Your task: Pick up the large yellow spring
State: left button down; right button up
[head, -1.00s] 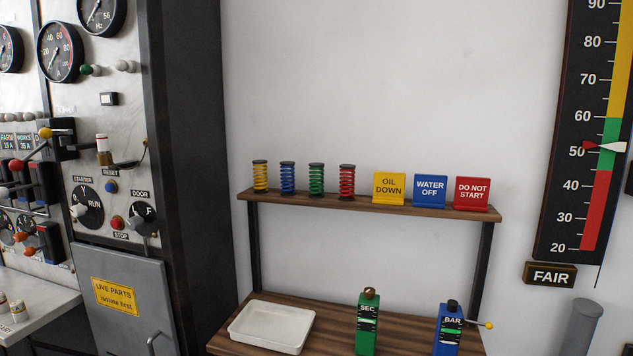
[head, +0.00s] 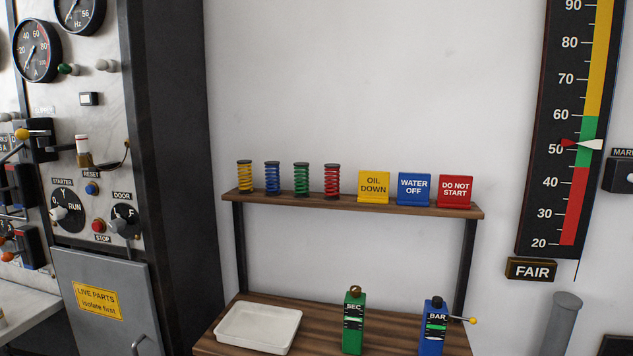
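A yellow spring (head: 245,177) with dark end caps stands upright at the left end of the upper wooden shelf (head: 350,204). It is the only yellow spring in view. To its right stand a blue spring (head: 272,178), a green spring (head: 301,180) and a red spring (head: 332,181), all about the same size. Neither of my grippers is in view.
Sign blocks, yellow (head: 374,187), blue (head: 414,189) and red (head: 455,191), stand right of the springs. On the lower shelf are a white tray (head: 244,347), a green device (head: 354,325) and a blue device (head: 432,335). A switch cabinet (head: 100,270) stands left.

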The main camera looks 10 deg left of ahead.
aim_at(244, 189)
jog(key=i+j, duration=0.15)
jog(key=j, duration=0.25)
jog(key=i+j, duration=0.15)
jog(key=j, duration=0.25)
jog(key=i+j, duration=0.2)
jog(key=j, duration=0.15)
jog(key=i+j+z, duration=0.1)
jog(key=j+z, duration=0.7)
jog(key=i+l, duration=0.05)
